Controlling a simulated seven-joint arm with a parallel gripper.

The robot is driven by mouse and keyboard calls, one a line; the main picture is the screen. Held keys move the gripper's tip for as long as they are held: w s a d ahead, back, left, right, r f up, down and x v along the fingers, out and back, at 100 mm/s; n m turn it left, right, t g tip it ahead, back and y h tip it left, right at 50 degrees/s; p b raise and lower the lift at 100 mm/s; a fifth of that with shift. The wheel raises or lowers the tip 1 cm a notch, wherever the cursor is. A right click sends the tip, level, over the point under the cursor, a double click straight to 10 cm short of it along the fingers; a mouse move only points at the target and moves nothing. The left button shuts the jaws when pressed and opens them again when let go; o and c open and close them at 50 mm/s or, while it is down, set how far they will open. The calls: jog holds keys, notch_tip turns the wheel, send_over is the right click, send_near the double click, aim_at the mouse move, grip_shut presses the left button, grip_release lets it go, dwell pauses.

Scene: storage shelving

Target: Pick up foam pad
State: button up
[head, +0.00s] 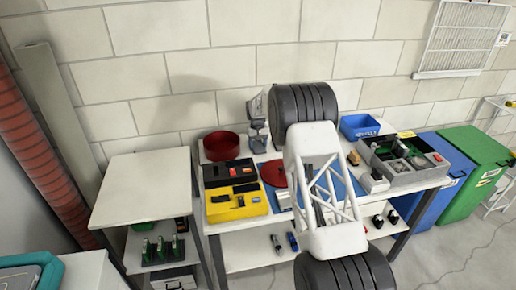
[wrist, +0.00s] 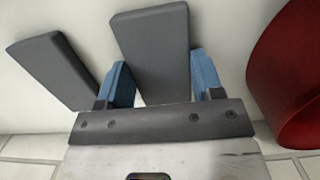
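Two dark grey flat slabs show in the wrist view against a white surface. I take the foam pad (wrist: 156,48) to be the middle one, but cannot be sure. The other grey slab (wrist: 52,68) lies to its left, outside the left finger. My gripper (wrist: 163,75) has two blue fingers set well apart, one on each side of the middle slab's near end. The right finger is close against its edge; whether they touch is unclear. In the head view my gripper (head: 258,138) appears small, beside the red bowl at the table's back; the slabs cannot be made out there.
The red bowl (head: 221,146) stands close by and shows at right in the wrist view (wrist: 292,75). A yellow case (head: 236,202), a blue bin (head: 360,127) and a grey divided tray (head: 405,158) occupy the white table. The brick wall (head: 260,62) is just behind.

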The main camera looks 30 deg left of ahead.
aim_at(258, 145)
jog(key=shift+c, duration=0.7)
notch_tip(258, 145, up, 10)
dwell(0.4)
dwell(0.5)
jog(key=s+a+r+n, duration=0.1)
jog(key=s+a+n, duration=0.3)
jog(key=s+a, duration=0.7)
jog(key=shift+s+a+n, duration=0.3)
jog(key=shift+s+a, duration=0.1)
jog(key=shift+a, duration=0.65)
jog(key=shift+f, duration=3.1)
